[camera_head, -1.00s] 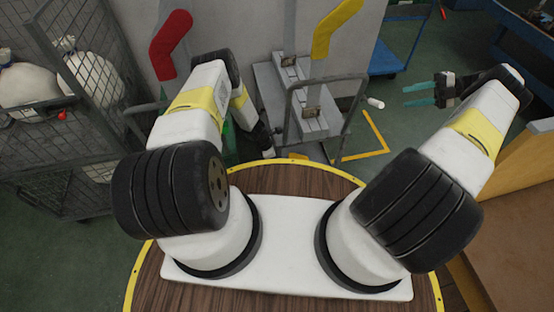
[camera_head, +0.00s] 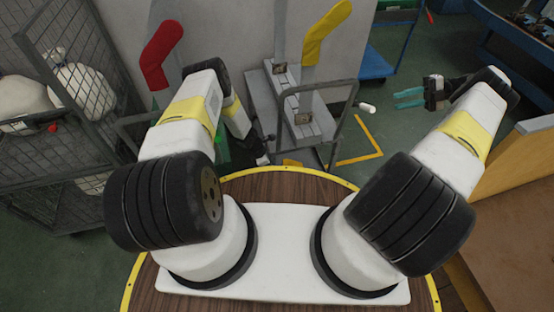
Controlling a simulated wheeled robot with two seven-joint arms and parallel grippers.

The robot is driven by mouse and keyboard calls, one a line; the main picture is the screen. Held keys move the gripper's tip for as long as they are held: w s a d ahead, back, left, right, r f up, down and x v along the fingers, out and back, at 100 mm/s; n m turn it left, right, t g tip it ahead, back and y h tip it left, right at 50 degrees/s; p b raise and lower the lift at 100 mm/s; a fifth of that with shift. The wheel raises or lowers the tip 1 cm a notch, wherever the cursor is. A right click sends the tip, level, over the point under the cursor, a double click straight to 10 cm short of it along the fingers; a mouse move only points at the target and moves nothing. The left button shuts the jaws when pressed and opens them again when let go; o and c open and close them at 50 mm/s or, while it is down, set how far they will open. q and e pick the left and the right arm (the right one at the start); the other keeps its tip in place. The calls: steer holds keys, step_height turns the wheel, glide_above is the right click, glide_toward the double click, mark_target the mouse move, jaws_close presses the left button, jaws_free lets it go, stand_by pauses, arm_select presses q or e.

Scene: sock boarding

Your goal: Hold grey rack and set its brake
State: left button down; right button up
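The grey rack (camera_head: 262,100) is a wheeled cart straight ahead of my base, with a tubular handle frame (camera_head: 318,86) at its right end. A red sock form (camera_head: 161,52) and a yellow sock form (camera_head: 327,35) stand up at it. My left gripper (camera_head: 258,154) is low at the rack's near side, mostly hidden by my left arm; its fingers are too unclear to tell their opening or contact. My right gripper (camera_head: 409,98) has teal fingers spread apart, empty, in free air right of the rack. I cannot make out the brake.
A wire cage trolley (camera_head: 60,120) with white sacks (camera_head: 82,82) stands at the left. A small white cylinder (camera_head: 367,107) and yellow floor tape (camera_head: 365,150) show right of the rack. A wooden bench (camera_head: 515,165) is at the right, and a blue cart (camera_head: 375,62) behind.

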steer(key=shift+a, duration=0.1)
jaws_close()
steer(key=w+a+r+n+h, duration=0.2)
steer(key=a+r+n+h, duration=0.5)
steer(key=n, duration=0.5)
steer(key=w+a+r+n+h, duration=0.1)
steer(key=a+r+n+h, duration=0.6)
steer(key=n+h, duration=0.3)
steer(key=shift+w+a+n+h, duration=0.2)
steer(key=shift+w+n+h, duration=0.2)
steer(key=shift+n, duration=0.6)
